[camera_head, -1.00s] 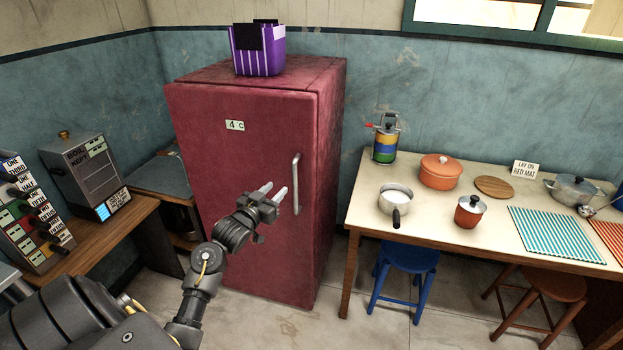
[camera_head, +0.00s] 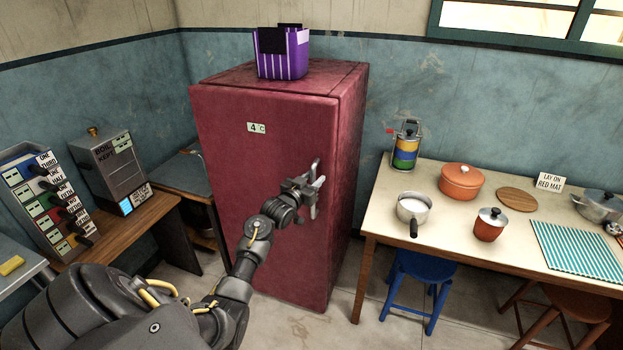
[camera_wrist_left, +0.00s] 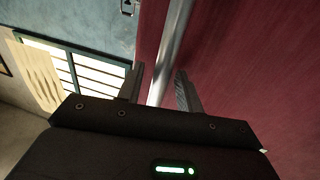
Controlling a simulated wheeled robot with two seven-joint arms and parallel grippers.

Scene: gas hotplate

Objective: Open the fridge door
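The red fridge (camera_head: 265,180) stands against the back wall with its door shut. Its vertical silver handle (camera_head: 316,170) is at the right side of the door. My left gripper (camera_head: 318,182) is at the handle. In the left wrist view, the silver handle (camera_wrist_left: 172,50) runs between the two open fingers (camera_wrist_left: 158,88), with a visible gap on the right side. The fingers do not look closed on it. My right gripper is in neither view.
A purple striped basket (camera_head: 283,53) stands on top of the fridge. To the right, a table (camera_head: 385,215) holds pots and a striped mat (camera_head: 580,249), with a blue stool (camera_head: 425,268) beneath. A wooden bench (camera_head: 120,230) with machines is at the left.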

